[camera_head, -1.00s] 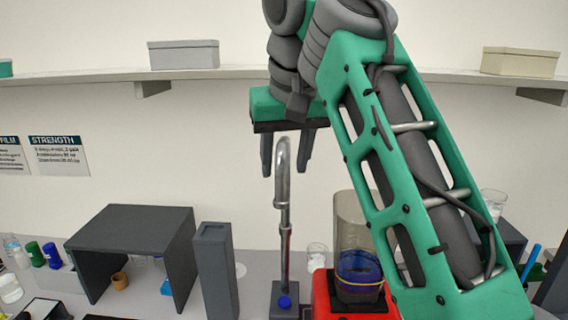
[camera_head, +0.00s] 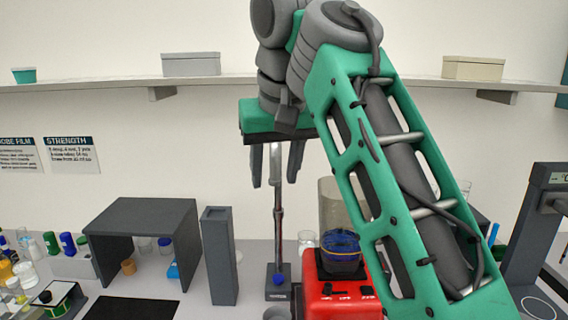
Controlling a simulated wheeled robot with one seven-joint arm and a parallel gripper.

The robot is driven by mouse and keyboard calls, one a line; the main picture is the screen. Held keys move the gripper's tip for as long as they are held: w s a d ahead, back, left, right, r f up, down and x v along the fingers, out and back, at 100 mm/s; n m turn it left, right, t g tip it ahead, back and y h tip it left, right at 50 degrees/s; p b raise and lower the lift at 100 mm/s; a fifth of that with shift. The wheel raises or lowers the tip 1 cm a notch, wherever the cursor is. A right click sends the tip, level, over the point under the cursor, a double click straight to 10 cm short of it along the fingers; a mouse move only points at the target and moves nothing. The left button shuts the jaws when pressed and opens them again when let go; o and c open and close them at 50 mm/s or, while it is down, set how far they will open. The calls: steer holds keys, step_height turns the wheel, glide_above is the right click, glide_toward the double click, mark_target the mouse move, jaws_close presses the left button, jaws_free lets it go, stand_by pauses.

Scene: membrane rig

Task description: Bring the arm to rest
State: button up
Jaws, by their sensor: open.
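My gripper (camera_head: 275,165) hangs from my raised green and grey arm, near the middle of the view. Its two dark fingers point down and stand apart, with nothing held between them. A metal post (camera_head: 278,205) on a dark base with a blue knob rises from the bench, and its top reaches up to the gripper in the picture. I cannot tell whether they touch or one is behind the other. My forearm slants down to the right and covers part of the bench.
A red device (camera_head: 330,290) carries a clear cylinder (camera_head: 338,205). Left of the post stand a grey block (camera_head: 219,257) and a dark open-fronted shelter (camera_head: 140,215). Bottles (camera_head: 66,243) crowd the far left. A dark instrument (camera_head: 528,235) stands right. A wall shelf (camera_head: 120,82) runs behind.

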steer(key=w+a+f+n+t+y, duration=0.2)
steer(key=w+a+f, duration=0.3)
steer(key=w+f, duration=0.25)
step_height(320, 180, down, 13)
steer(key=d+g+h, duration=0.1)
steer(key=d+g, duration=0.1)
steer(key=s+d+f+m+g+h+b, duration=0.1)
steer(key=s+d+f+m, duration=0.1)
steer(key=s+d+f, duration=0.7)
steer(key=s+d+f+m+h, duration=0.1)
steer(key=s+d+f+m, duration=0.1)
steer(key=s+d+f, duration=0.6)
steer(key=d, duration=0.1)
steer(key=s+d+m+t+b, duration=0.1)
steer(key=d, duration=0.1)
steer(key=shift+s+r, duration=0.15)
